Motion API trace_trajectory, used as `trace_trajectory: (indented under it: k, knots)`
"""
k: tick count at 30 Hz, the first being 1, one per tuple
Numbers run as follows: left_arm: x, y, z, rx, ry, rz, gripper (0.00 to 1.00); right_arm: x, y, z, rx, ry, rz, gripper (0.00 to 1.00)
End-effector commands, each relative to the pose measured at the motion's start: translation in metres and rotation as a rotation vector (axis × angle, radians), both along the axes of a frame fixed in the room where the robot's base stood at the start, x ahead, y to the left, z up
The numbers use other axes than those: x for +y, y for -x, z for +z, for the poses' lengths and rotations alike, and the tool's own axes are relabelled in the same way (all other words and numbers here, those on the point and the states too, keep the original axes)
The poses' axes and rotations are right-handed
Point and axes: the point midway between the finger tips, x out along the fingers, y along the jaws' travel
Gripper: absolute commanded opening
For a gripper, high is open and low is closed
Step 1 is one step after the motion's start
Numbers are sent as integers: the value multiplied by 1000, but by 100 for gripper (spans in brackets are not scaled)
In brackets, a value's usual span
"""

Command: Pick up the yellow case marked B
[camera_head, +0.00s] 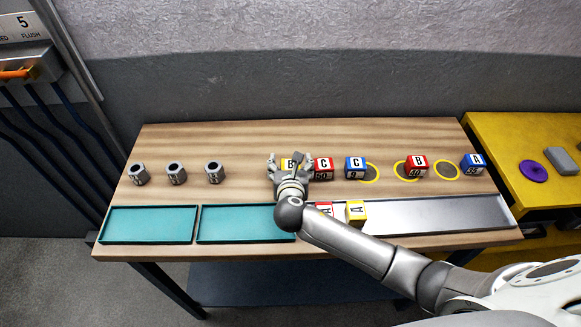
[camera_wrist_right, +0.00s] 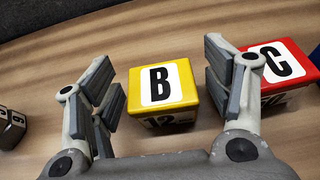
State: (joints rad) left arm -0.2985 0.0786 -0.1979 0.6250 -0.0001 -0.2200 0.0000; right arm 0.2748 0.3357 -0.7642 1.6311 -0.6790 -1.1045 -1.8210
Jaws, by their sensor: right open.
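The yellow case marked B (camera_wrist_right: 181,75) stands on the wooden table between the open fingers of my right gripper (camera_wrist_right: 165,88) in the right wrist view. In the head view the yellow case (camera_head: 288,163) is mostly hidden behind my right gripper (camera_head: 290,162). The lower edge of its front face shows a 12. My left gripper is not in view.
A red case C (camera_wrist_right: 278,66) stands close beside the right finger. A blue case C (camera_head: 355,167), red case B (camera_head: 416,166) and blue case A (camera_head: 472,163) stand further right. Grey hex nuts (camera_head: 176,173) are at left. Teal trays (camera_head: 148,225) and a metal tray (camera_head: 440,214) line the front.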

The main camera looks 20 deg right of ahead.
Motion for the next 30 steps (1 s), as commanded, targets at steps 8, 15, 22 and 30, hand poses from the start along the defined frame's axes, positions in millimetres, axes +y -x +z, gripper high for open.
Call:
trace_trajectory:
  k: [8, 15, 22, 30]
  knots:
    - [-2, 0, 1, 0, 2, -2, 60, -2, -7, -3, 0, -1, 1, 73]
    - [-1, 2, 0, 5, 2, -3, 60, -2, -6, -3, 0, 0, 1, 54]
    - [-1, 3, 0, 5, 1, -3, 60, -2, -6, -3, 0, 0, 1, 24]
    - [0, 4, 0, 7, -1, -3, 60, -2, -6, -2, -1, 0, 1, 20]
